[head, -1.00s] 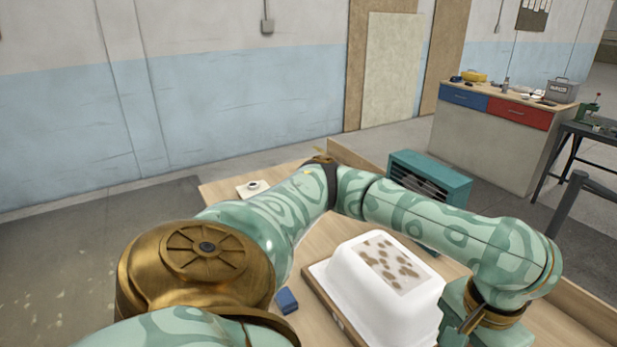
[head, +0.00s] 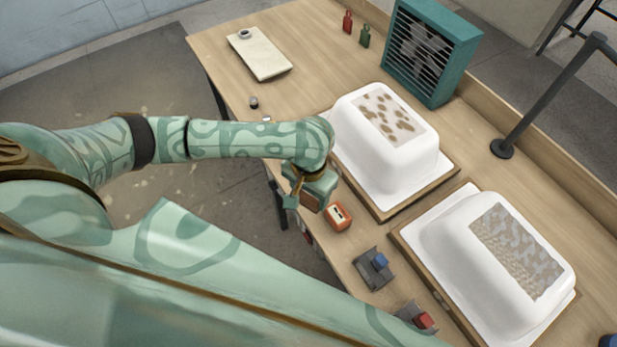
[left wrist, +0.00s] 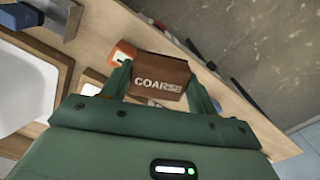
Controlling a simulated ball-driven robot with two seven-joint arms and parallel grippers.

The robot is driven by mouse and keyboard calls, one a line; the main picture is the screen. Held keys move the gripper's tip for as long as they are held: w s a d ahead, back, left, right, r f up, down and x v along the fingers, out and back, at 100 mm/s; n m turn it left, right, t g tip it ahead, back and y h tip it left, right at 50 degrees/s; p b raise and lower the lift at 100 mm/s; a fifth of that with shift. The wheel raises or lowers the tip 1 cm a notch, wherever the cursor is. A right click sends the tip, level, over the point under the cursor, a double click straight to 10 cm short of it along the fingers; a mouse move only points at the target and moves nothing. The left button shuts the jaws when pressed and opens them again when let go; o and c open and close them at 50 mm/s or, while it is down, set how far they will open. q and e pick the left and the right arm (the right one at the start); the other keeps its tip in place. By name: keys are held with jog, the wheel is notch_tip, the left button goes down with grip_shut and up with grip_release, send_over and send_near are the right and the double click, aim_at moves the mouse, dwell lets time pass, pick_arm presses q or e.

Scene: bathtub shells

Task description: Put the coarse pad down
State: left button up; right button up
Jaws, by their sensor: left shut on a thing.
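The coarse pad is a brown block marked COARSE in the left wrist view (left wrist: 160,80). My left gripper (left wrist: 163,88) is shut on it, with a finger at each end. In the head view my left gripper (head: 308,200) is by the table's front edge, left of the orange box (head: 338,216), and the pad is partly hidden by the gripper. I cannot tell how high the pad is above the table. My right gripper is not in view.
Two white tub shells (head: 360,145) (head: 450,235) stand on wooden boards. Grey holders with a blue block (head: 380,261) and a red block (head: 424,320) lie along the front edge. A teal heater-like box (head: 432,50) stands behind. The back-left tabletop has clear room.

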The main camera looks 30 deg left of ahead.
pick_arm(q)
jog(key=w+a+f+b, duration=0.1)
jog(key=w+f+b, duration=0.1)
jog(key=w, duration=0.1)
jog(key=w+a+f+b, duration=0.2)
jog(key=w+f, duration=0.1)
jog(key=w+a+f+b, duration=0.1)
jog(key=w+f, duration=0.2)
jog(key=shift+w+a+f+b, duration=0.1)
jog(key=shift+w+a+b, duration=0.1)
jog(key=shift+b, duration=0.2)
jog(key=f, duration=0.1)
jog(key=f+b, duration=0.2)
jog(key=shift+w+a+f, duration=0.2)
jog(key=shift+w+f, duration=0.05)
jog(key=shift+f, duration=0.1)
jog(key=shift+r, duration=0.1)
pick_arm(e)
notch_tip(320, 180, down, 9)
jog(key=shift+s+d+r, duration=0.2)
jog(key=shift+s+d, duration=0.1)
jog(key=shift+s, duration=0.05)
pick_arm(q)
jog(key=o, duration=1.3)
